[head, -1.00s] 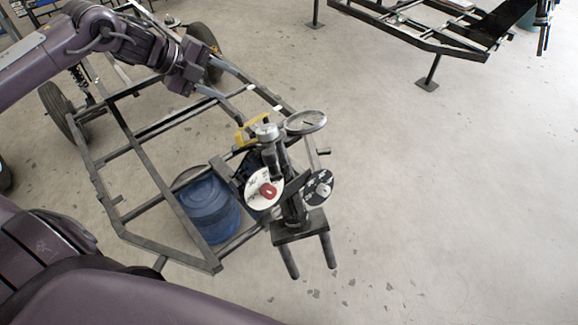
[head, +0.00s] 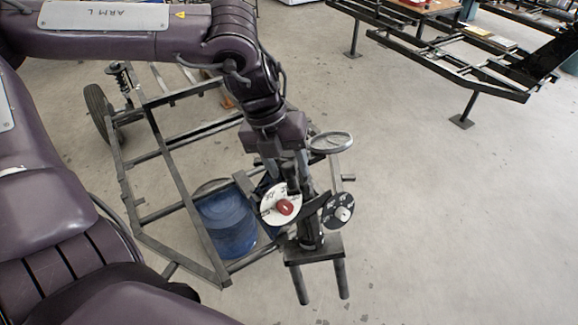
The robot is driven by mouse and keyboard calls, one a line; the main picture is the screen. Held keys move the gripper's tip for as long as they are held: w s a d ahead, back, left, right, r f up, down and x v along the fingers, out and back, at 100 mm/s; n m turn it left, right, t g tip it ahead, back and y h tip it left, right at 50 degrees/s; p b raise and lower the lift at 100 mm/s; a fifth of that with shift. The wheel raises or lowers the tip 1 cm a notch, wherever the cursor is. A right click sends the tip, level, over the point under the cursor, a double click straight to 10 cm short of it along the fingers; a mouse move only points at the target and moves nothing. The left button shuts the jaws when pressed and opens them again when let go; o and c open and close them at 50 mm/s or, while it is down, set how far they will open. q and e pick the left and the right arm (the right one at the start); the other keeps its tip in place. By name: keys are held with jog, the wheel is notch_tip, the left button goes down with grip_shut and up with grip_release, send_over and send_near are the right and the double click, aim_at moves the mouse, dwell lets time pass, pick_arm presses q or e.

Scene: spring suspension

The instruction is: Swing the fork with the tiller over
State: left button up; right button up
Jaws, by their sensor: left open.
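The fork (head: 318,250) stands upright at the front end of the dark frame, with a flat plate and two prongs hanging below it. A white disc with a red knob (head: 281,204) and a black disc (head: 338,210) sit on its sides. A round ring (head: 331,142) is at its upper right, on an upright bar. I cannot tell for sure which bar is the tiller. My left gripper (head: 298,172) is open and points down at the fork's top; its fingers partly merge with the dark parts, so contact is unclear. My right gripper is not in view.
The dark tube frame (head: 180,205) with a wheel (head: 98,112) lies behind and left of the fork. A blue drum (head: 226,222) stands just left of the fork. Another black frame (head: 440,58) on stands is at the upper right. The floor right of the fork is clear.

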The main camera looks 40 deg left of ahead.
pick_arm(q)
jog(key=shift+d+f, duration=0.1)
jog(key=shift+f, duration=0.4)
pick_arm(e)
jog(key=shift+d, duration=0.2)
pick_arm(q)
grip_shut()
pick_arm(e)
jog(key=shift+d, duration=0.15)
pick_arm(q)
jog(key=shift+w, duration=0.1)
